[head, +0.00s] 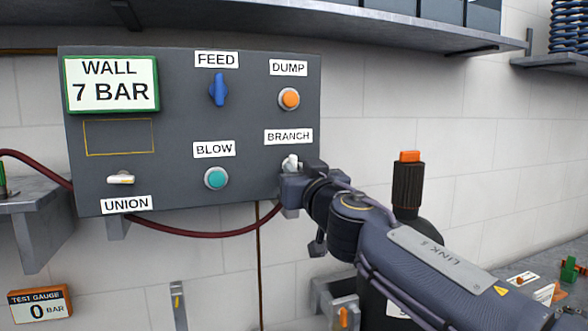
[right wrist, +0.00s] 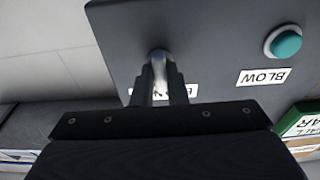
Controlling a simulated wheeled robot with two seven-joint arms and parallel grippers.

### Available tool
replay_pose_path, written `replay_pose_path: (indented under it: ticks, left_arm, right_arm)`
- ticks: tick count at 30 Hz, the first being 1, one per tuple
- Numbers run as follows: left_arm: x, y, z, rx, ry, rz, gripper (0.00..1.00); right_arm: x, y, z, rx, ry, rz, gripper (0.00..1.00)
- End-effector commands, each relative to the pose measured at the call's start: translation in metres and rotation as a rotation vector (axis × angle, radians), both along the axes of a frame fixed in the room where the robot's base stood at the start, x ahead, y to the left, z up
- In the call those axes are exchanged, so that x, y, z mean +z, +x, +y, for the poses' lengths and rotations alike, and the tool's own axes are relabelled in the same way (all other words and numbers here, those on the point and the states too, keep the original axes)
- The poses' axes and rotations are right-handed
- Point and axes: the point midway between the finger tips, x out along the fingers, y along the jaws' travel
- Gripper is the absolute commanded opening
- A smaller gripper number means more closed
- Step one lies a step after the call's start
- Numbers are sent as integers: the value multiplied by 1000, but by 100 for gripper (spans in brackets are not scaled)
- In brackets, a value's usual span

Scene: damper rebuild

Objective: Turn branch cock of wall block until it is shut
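The branch cock (head: 291,161) is a small white handle under the BRANCH label (head: 289,136), at the lower right of the dark wall block (head: 170,180). My right gripper (head: 290,178) is at the cock and hides most of it in the head view. In the right wrist view, the pale handle (right wrist: 159,62) stands between the two dark fingers (right wrist: 161,88), which close in on both its sides with no clear gap. The label behind is partly hidden. How far the cock is turned cannot be told. My left gripper is not in view.
The block also carries a blue FEED handle (head: 218,90), orange DUMP button (head: 289,98), teal BLOW button (head: 215,178), white UNION handle (head: 121,179) and a 7 BAR display (head: 112,84). A red hose (head: 190,233) hangs below. A shelf (head: 400,27) runs above; a test gauge (head: 40,304) reads 0.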

Motion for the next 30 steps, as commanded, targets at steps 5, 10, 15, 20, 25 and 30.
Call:
replay_pose_path:
  ticks: [5,10,15,20,25,30]
  left_arm:
    - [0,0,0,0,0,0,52]
    - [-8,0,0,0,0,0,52]
    - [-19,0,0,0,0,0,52]
    - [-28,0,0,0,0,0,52]
    - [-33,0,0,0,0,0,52]
    - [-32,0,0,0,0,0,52]
  right_arm:
    - [0,0,0,0,0,0,0]
    - [-2,0,0,-1,71,27,0]
    - [-2,0,0,0,201,81,0]
    - [-2,-1,1,0,300,122,0]
    - [-1,-1,1,1,363,149,0]
    - [0,-1,1,0,372,154,0]
